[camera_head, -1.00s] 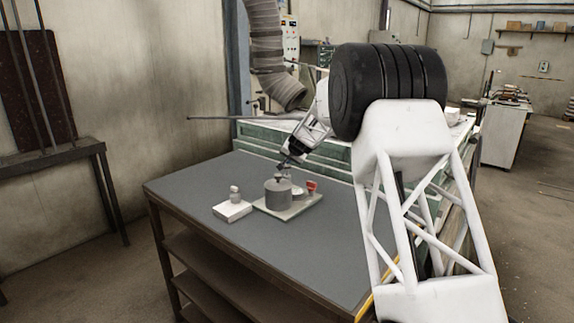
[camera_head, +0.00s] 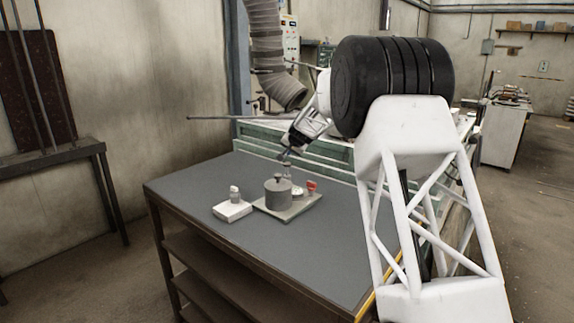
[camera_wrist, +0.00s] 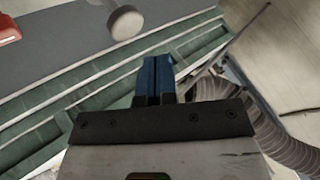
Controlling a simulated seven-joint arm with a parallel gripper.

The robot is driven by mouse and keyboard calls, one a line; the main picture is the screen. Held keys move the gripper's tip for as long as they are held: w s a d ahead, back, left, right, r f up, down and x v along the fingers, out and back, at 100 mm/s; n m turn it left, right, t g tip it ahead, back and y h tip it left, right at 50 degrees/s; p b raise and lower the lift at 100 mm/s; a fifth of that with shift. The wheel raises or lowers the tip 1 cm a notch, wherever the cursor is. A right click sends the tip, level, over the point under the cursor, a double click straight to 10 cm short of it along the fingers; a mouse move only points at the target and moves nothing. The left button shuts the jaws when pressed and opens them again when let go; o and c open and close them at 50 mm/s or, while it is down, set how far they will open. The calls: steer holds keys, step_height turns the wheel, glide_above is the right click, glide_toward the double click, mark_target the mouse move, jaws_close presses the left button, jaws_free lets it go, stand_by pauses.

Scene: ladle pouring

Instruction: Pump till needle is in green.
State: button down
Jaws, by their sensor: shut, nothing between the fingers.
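A grey cylinder (camera_head: 277,193) with a small knob on its lid stands on a flat base plate (camera_head: 300,212). A small pale round part sits beside it; I cannot make out a needle or green zone. Behind the cylinder, a thin upright rod rises to a round grey knob (camera_head: 286,163). In the wrist view, a round knob on a stem (camera_wrist: 125,22) lies beyond the fingertips and apart from them. My gripper (camera_head: 288,152) is just above the rod knob. Its blue fingers are together and empty in the wrist view (camera_wrist: 155,65).
A red part (camera_head: 311,186) stands at the base plate's right; red also shows in the wrist view's corner (camera_wrist: 8,28). The grey tabletop (camera_head: 290,255) is clear in front. Green ledges run behind.

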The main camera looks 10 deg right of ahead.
steer(key=shift+r, duration=1.1)
steer(key=shift+s, duration=0.1)
steer(key=shift+s+r, duration=0.15)
steer(key=shift+s, duration=0.1)
steer(key=s+d+r+n+g, duration=0.1)
steer(key=s+r, duration=0.2)
steer(key=s, duration=1)
steer(key=s+d+r+n+g+h, duration=0.1)
steer(key=s+r, duration=0.1)
steer(key=s, duration=1)
steer(key=s+d+r+n+g, duration=0.1)
steer(key=s+r, duration=0.2)
steer(key=s, duration=1)
steer(key=s+d+f+g, duration=0.1)
steer(key=s+f, duration=0.2)
steer(key=s, duration=1)
steer(key=s+d+f+n+g+h, duration=0.1)
steer(key=s+f, duration=0.3)
steer(key=s, duration=0.9)
steer(key=s+d+f+g+h, duration=0.1)
steer(key=s+f, duration=0.2)
steer(key=s, duration=1)
steer(key=shift+s+d+f+n, duration=0.2)
steer(key=shift+s+d+n, duration=0.05)
steer(key=shift+s+n, duration=0.1)
steer(key=shift+w+r, duration=0.1)
steer(key=shift+w, duration=0.05)
